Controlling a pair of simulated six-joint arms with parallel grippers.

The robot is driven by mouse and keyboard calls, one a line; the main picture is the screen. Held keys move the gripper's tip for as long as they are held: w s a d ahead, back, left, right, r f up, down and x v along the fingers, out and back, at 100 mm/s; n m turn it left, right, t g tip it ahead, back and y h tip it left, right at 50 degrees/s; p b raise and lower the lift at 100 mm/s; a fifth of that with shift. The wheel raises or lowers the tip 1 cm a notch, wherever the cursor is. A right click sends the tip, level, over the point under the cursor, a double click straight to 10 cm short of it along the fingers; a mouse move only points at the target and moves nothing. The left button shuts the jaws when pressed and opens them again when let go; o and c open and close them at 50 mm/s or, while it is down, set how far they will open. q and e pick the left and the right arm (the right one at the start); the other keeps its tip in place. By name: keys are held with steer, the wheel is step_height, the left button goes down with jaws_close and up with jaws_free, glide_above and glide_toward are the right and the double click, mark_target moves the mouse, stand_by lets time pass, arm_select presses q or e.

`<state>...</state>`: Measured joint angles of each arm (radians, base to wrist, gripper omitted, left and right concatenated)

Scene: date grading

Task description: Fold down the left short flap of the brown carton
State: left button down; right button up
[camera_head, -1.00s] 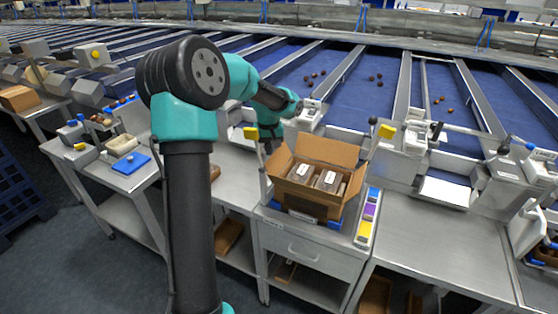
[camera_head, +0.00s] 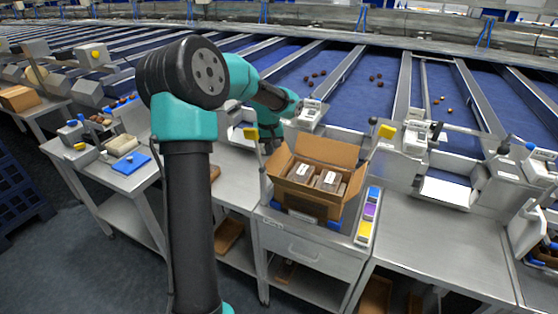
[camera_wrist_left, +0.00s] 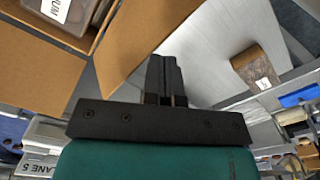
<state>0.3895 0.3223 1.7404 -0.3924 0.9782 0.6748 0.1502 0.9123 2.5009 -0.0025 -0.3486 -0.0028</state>
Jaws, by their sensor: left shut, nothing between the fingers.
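The brown carton (camera_head: 306,206) stands open on a steel stand, with clear-lidded packs (camera_head: 299,171) inside. Its left short flap (camera_head: 279,160) stands up and leans outward; the back long flap (camera_head: 328,150) is also up. My left gripper (camera_head: 268,147) is just outside the left flap, partly hidden by my own arm. In the left wrist view its fingers (camera_wrist_left: 164,75) are shut and empty, close beside a brown cardboard flap (camera_wrist_left: 140,32). I cannot tell whether they touch it. My right gripper is not in view.
A strip of coloured labels (camera_head: 369,215) lies right of the carton. A yellow-tipped post (camera_head: 251,133) stands close to my left gripper, and another yellow piece (camera_head: 387,131) is behind right. The steel table (camera_head: 440,240) at right has clear room.

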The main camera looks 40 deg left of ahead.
arm_select(q)
steer(key=shift+d, duration=0.1)
steer(key=w+d, duration=0.2)
steer(key=d, duration=0.4)
steer(key=shift+w+d+r, duration=0.2)
steer(key=shift+d+r, duration=0.1)
stand_by(0.8)
steer(key=shift+w+d, duration=0.2)
steer(key=shift+d, duration=0.4)
steer(key=shift+w+d, duration=0.2)
steer(key=shift+d, duration=0.35)
steer(key=shift+f, duration=0.1)
step_height(320, 180, up, 11)
stand_by(1.1)
steer(key=c, duration=1.8)
jaws_free()
